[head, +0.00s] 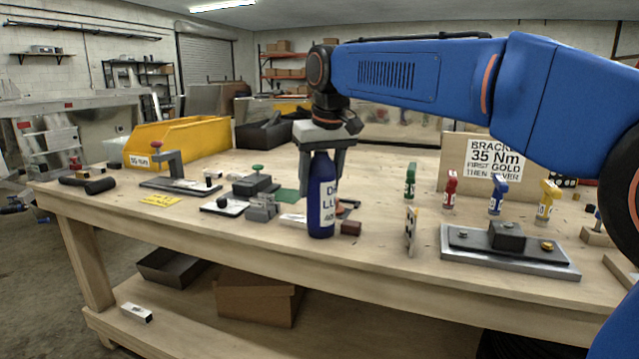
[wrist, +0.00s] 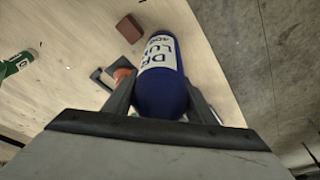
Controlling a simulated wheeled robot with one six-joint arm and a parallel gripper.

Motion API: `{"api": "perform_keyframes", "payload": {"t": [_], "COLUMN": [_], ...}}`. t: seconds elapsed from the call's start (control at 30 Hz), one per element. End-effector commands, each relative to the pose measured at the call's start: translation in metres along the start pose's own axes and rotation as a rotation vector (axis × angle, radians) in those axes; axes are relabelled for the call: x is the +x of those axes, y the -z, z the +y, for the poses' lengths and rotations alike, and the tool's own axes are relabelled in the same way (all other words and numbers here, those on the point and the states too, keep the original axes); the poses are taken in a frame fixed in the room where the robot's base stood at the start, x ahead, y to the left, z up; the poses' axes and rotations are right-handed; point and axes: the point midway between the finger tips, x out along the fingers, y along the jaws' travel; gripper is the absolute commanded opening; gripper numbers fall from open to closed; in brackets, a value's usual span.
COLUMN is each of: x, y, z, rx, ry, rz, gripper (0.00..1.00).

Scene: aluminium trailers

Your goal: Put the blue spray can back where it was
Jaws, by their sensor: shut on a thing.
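The blue spray can (head: 322,205) stands upright at the front edge area of the workbench, with a white label on its side. My gripper (head: 323,160) comes down from above and is shut on its upper part. In the wrist view the can (wrist: 162,85) sits between the two fingers of my gripper (wrist: 160,103), its label facing partly up. I cannot tell whether the can's base touches the bench or hangs just above it.
A brown block (head: 350,228) is just right of the can. A grey vise (head: 262,207) is left of it. A yellow bin (head: 178,142) stands back left. The bench (head: 390,266) front edge is close.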

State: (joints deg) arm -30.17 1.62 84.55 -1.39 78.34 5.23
Motion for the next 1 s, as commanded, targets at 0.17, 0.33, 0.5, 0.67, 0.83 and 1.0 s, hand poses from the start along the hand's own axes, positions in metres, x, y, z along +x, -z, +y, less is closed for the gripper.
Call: {"api": "perform_keyframes", "payload": {"t": [0.17, 0.33, 0.5, 0.67, 0.83, 1.0], "x": [0.002, 0.002, 0.002, -0.007, -0.035, -0.069], "y": [-0.001, -0.001, 0.000, 0.001, 0.001, 0.001], "z": [0.000, 0.000, 0.000, 0.000, 0.000, 0.000], "rx": [0.000, 0.000, 0.000, 0.000, 0.000, 0.000], "ry": [0.000, 0.000, 0.000, 0.000, 0.000, 0.000], "rz": [0.000, 0.000, 0.000, 0.002, 0.003, 0.003], "gripper": [0.58, 0.69, 0.69, 0.69, 0.69, 0.69]}}
